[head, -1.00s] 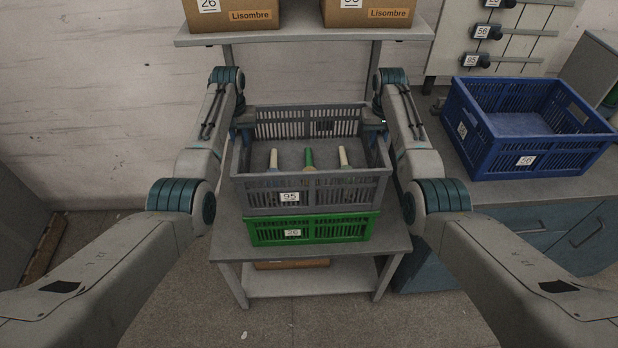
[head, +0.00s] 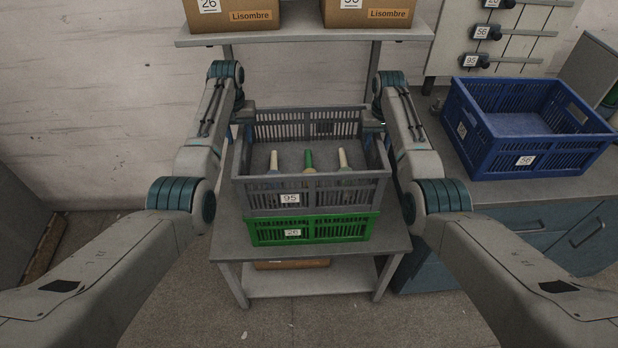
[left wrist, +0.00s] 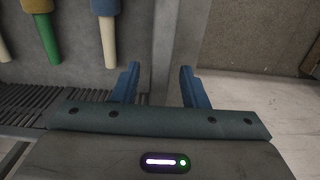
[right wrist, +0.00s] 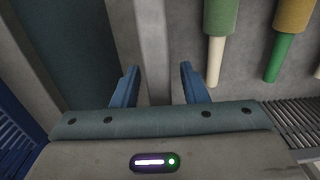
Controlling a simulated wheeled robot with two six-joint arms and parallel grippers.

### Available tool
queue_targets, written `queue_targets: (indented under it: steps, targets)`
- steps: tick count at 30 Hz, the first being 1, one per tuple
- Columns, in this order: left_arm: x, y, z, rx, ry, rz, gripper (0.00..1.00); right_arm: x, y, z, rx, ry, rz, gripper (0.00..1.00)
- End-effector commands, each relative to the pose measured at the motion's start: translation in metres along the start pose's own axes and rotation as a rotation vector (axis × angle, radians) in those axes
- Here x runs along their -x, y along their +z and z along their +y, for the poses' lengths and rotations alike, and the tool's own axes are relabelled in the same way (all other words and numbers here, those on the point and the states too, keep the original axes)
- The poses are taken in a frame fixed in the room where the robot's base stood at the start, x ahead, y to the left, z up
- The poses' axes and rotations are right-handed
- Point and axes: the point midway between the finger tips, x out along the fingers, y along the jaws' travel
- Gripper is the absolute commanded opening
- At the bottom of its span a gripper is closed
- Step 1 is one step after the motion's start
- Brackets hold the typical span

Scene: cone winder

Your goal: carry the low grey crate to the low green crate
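The low grey crate (head: 262,197), labelled 95, sits on top of the low green crate (head: 268,233), labelled 26, and looks level. Several yarn cones on tubes stand inside the grey crate. My left gripper (left wrist: 160,80) is at the grey crate's left side; its two blue fingers are apart, with the crate's wall between them and gaps showing. My right gripper (right wrist: 160,78) is at the crate's right side, its fingers likewise apart on either side of the wall. In the head view the fingertips are mostly hidden by my wrists and the crate.
The crates stand on a grey table (head: 395,240) with a lower shelf. A blue crate (head: 540,160), labelled 56, sits on the counter at the right. Cardboard boxes (head: 232,15) stand on the shelf above. Bare tabletop shows around the green crate.

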Motion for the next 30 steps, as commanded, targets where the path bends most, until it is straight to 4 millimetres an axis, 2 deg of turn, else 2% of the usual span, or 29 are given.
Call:
queue_targets:
  steps: [6,12,17,20,23,30]
  targets:
    - [0.05,-0.001,0.0,0.0,0.0,0.003,0.4,0.0,0.0,0.0,0.0,0.0,0.0,0.4]
    - [0.082,-0.001,0.0,0.0,0.0,0.001,0.4,0.0,0.0,0.0,0.0,0.0,0.0,0.4]
    - [0.094,-0.001,0.0,0.0,0.0,-0.001,0.4,0.002,0.0,0.0,0.0,0.0,0.001,0.4]
    - [0.096,-0.001,0.0,0.0,0.0,-0.001,0.4,0.01,-0.001,0.0,0.0,0.0,0.002,0.4]
    - [0.096,-0.001,0.0,0.0,0.0,-0.001,0.4,0.026,-0.001,0.0,0.0,0.0,0.004,0.4]
    - [0.095,-0.001,0.0,0.0,0.0,-0.001,0.4,0.078,-0.001,0.0,0.0,0.0,0.004,0.4]
